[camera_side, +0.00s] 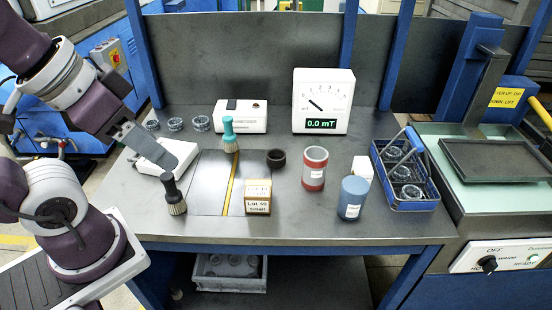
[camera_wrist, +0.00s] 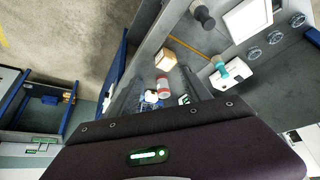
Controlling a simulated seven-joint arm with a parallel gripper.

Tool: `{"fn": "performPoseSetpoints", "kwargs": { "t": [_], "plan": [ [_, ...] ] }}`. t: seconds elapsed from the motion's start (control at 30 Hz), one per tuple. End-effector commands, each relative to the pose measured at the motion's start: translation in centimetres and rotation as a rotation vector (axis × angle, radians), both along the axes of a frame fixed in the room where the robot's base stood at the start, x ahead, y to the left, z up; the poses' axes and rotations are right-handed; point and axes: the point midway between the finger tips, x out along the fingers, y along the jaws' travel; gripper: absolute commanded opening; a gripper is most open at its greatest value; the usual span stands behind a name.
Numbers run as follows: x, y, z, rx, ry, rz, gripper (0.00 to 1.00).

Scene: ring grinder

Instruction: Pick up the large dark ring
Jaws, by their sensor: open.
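The large dark ring (camera_side: 276,158) sits flat on the grey bench in the side view, behind the lot-label block and left of the red-and-grey can. I cannot make it out in the wrist view, where a finger may cover it. My gripper (camera_side: 165,148) is at the left of the bench in the side view, above the table and well apart from the ring. In the wrist view its two dark fingers (camera_wrist: 160,92) are spread with nothing held between them; the bench shows far off beyond them.
The label block (camera_side: 257,197), red can (camera_side: 315,169), blue can (camera_side: 352,198) and teal brush (camera_side: 229,134) stand around the ring. A dark brush (camera_side: 174,196) stands at left. Grey rings (camera_side: 175,124) lie behind. A blue basket (camera_side: 412,205) holds rings at right. The meter (camera_side: 322,100) stands behind.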

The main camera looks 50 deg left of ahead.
Motion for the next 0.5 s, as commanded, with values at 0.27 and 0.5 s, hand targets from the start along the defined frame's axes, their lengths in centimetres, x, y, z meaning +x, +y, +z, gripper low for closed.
{"fn": "performPoseSetpoints", "kwargs": {
  "t": [0.27,0.5],
  "plan": [
    [0.0,0.0,0.0,0.000,0.000,0.000,0.77],
    [5.8,3.5,0.6,0.119,-0.063,0.049,0.77]
  ]
}}
